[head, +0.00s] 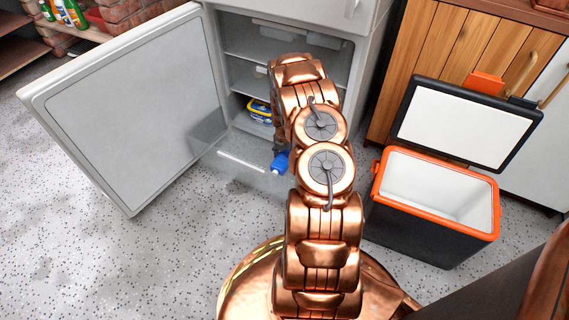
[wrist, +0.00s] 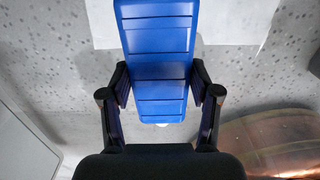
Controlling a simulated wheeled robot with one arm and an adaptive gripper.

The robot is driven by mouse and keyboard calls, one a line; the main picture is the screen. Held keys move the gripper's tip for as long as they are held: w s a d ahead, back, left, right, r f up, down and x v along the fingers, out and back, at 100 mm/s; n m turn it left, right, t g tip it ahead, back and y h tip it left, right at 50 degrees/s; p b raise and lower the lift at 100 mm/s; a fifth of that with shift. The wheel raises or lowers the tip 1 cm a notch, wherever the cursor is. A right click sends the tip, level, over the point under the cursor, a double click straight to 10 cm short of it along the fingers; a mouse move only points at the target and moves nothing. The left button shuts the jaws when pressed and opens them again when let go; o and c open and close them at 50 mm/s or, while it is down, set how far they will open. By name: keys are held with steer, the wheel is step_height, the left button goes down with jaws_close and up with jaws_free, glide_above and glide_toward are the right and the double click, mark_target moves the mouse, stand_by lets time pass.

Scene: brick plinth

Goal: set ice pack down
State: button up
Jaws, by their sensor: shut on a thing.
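The blue ice pack (wrist: 157,60) fills the upper middle of the wrist view, a flat block with several cross ridges. My gripper (wrist: 160,88) is shut on it, with one black finger at each long side. In the head view a blue end of the ice pack (head: 279,162) shows just left of my copper arm, in front of the open fridge. The arm hides most of my gripper there. The ice pack appears held above the speckled floor (head: 180,240).
The fridge (head: 235,45) stands with its door (head: 130,110) swung open to the left. A yellow-and-blue tub (head: 259,110) sits low inside it. An orange-rimmed cooler (head: 435,198) stands open and empty-looking at right, its lid (head: 465,122) raised. Wooden cabinets (head: 450,55) stand behind.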

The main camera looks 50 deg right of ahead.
mark_target(285, 161)
step_height(285, 161, down, 4)
steer(key=shift+r+b, duration=0.15)
steer(key=shift+b, duration=0.65)
steer(key=shift+r, duration=0.1)
steer(key=o, duration=1.4)
steer(key=shift+o, duration=0.2)
